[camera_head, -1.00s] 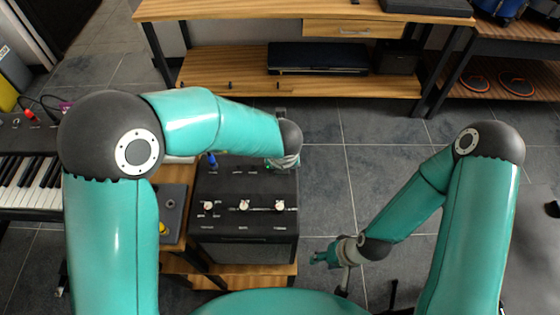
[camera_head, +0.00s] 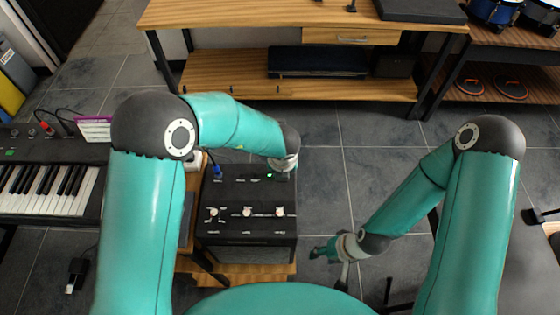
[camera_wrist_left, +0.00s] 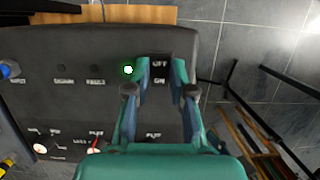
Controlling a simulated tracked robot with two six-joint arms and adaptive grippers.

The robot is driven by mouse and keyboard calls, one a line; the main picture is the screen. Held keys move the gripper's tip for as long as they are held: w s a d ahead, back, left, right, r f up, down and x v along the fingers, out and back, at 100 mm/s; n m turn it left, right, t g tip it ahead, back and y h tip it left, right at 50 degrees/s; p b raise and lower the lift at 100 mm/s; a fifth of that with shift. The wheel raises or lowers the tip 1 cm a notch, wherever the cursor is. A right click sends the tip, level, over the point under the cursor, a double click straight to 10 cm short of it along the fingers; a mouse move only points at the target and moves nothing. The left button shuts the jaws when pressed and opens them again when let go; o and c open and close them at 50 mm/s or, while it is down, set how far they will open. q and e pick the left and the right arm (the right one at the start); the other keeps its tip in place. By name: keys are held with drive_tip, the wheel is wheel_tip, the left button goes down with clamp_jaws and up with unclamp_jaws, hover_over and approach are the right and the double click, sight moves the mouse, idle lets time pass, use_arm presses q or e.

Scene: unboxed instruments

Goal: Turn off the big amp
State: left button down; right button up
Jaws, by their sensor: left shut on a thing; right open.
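The big amp (camera_head: 265,222) is a black box with a dark control panel on top, standing below the middle of the head view. In the left wrist view its panel (camera_wrist_left: 60,110) shows a lit green light (camera_wrist_left: 128,70) beside a black rocker switch (camera_wrist_left: 160,75) marked OFF at its far end and ON at its near end. My left gripper (camera_wrist_left: 161,76) is shut on the switch, with one finger on each side. In the head view its wrist hides the switch. My right gripper (camera_head: 328,254) is open and empty, to the right of the amp.
Several knobs (camera_head: 247,211) and a blue plug (camera_head: 217,172) are on the amp's panel. A keyboard (camera_head: 45,185) is at the left. A wooden bench (camera_head: 300,88) stands behind.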

use_arm(q)
drive_tip(key=shift+w+r+g+p, duration=0.35)
drive_tip(key=shift+g+p, duration=0.35)
drive_tip(key=shift+p, duration=1.85)
drive_tip(key=shift+f+p, duration=0.2)
drive_tip(key=shift+p, duration=0.1)
drive_tip(key=c, duration=1)
unclamp_jaws()
drive_tip(key=shift+s+f, duration=0.1)
wheel_tip(320, 180, up, 12)
drive_tip(key=s, duration=0.1)
drive_tip(key=shift+s, duration=0.3)
drive_tip(key=shift+f, duration=0.15)
